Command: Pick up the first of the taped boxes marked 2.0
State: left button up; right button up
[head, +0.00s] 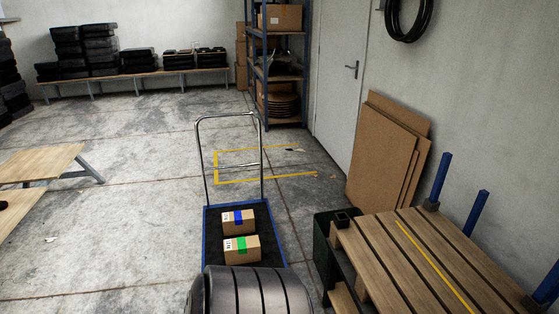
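Two small cardboard boxes lie on the dark bed of a blue-edged platform trolley (208,240). The farther box (246,227) has a blue tape strip and a white label on its left end. The nearer box (252,255) has a green tape strip and a similar white label. The marks on the labels are too small to read surely. The boxes sit one behind the other, apart, with nothing on top of them. Neither of my grippers is in view.
The trolley's metal handle (197,160) rises at its far end. A wooden slatted table (435,255) stands close on the right, with a dark green bin (322,245) beside it. Cardboard sheets (380,160) lean on the wall. Open concrete floor lies left of the trolley.

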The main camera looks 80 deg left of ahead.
aim_at(238, 222)
jog(key=u, duration=2.9)
